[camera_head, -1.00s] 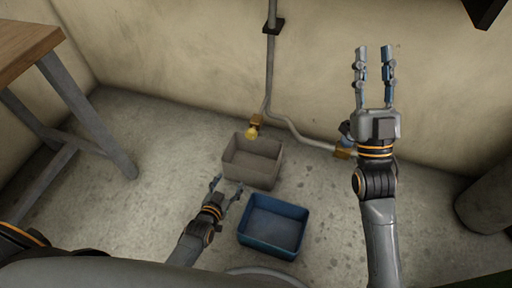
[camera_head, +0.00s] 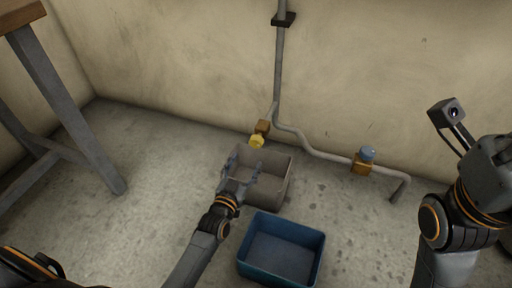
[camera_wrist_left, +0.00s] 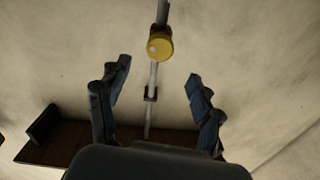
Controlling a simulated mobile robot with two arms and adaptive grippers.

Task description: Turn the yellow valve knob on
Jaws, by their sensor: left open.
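The yellow valve knob (camera_head: 257,141) is on a brass fitting of the grey wall pipe, low near the floor. It also shows round and yellow in the left wrist view (camera_wrist_left: 159,49), ahead of the fingers and between their lines. My left gripper (camera_head: 245,164) is open and empty over the grey-beige bin, short of the knob and apart from it. Its two spread fingers show in the left wrist view (camera_wrist_left: 159,72). My right arm is at the right edge of the head view; its fingers are out of the picture.
The grey-beige bin (camera_head: 275,190) stands on the floor in front of the knob. A blue bin (camera_head: 316,260) stands nearer me. A second valve with a blue knob (camera_head: 367,153) is on the pipe to the right. A table (camera_head: 70,105) stands at the left.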

